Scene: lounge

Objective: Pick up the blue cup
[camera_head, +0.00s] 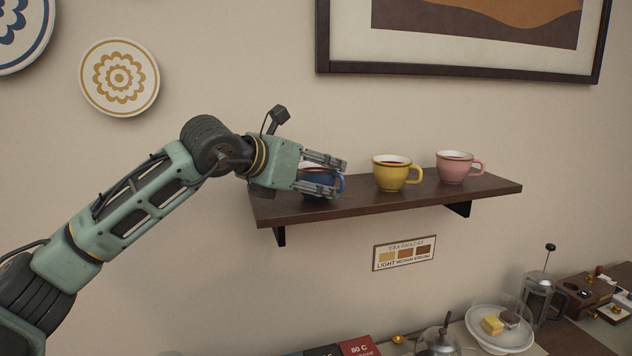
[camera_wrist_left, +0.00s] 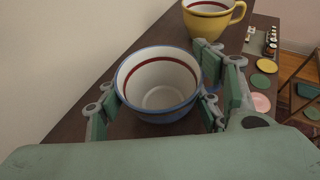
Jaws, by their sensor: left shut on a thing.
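The blue cup (camera_head: 322,182) is at the left part of the wall shelf (camera_head: 375,207), upright and partly hidden by my fingers. My left gripper (camera_head: 340,179) reaches in from the left, with its fingers on both sides of the cup, shut on it. In the left wrist view the blue cup (camera_wrist_left: 158,86) shows its white inside with a red band and a blue rim, between the finger pads. I cannot tell whether its base touches the shelf. My right gripper is not in view.
A yellow cup (camera_head: 391,174) and a pink cup (camera_head: 455,168) stand to the right on the shelf. A picture frame (camera_head: 460,70) hangs above. Below are a small sign (camera_head: 404,253), a plate (camera_head: 500,340) under a clear dome and a glass press (camera_head: 538,298).

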